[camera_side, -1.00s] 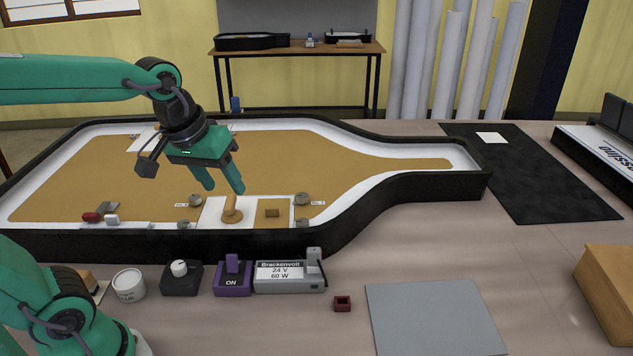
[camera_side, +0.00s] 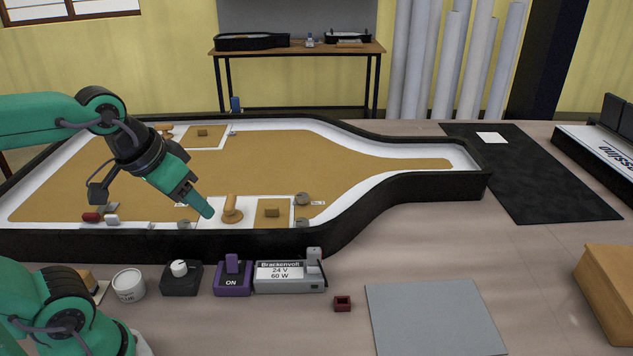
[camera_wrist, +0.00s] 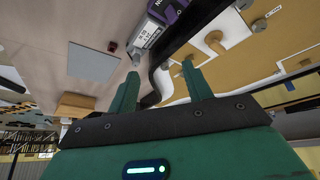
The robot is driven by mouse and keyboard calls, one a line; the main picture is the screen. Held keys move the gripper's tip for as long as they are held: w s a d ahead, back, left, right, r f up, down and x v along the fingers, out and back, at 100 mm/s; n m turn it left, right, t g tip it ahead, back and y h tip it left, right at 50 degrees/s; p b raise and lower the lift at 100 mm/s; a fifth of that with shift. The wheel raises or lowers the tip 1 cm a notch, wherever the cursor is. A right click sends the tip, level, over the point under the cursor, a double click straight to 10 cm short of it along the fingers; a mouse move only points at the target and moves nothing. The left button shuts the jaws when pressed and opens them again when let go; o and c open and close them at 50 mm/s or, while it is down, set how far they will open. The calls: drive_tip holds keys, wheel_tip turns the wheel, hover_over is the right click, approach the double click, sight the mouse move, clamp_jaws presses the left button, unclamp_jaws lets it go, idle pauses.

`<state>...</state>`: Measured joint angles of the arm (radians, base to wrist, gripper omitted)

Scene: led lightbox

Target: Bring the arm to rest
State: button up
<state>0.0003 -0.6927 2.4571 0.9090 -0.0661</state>
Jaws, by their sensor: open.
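My gripper (camera_side: 207,210) is open and empty. It hangs over the bottle-shaped lightbox (camera_side: 440,187), just left of a tan knob (camera_side: 231,212) on a white patch, and appears apart from it. In the side view the two fingers overlap. In the wrist view my gripper (camera_wrist: 160,68) shows two green fingers spread apart with nothing between them. The knob also shows in the wrist view (camera_wrist: 215,42), beyond the right finger.
Along the front wall stand a white cup (camera_side: 129,285), a black dial box (camera_side: 181,279), a purple switch (camera_side: 232,277) marked ON and a grey power supply (camera_side: 290,275). A small dark red block (camera_side: 342,303) and a grey mat (camera_side: 435,318) lie right of them.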

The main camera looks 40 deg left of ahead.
drive_tip(key=shift+s, duration=0.1)
idle(0.3)
drive_tip(key=shift+s+f+m, duration=0.25)
drive_tip(key=shift+s+m, duration=0.15)
drive_tip(key=shift+s, duration=0.05)
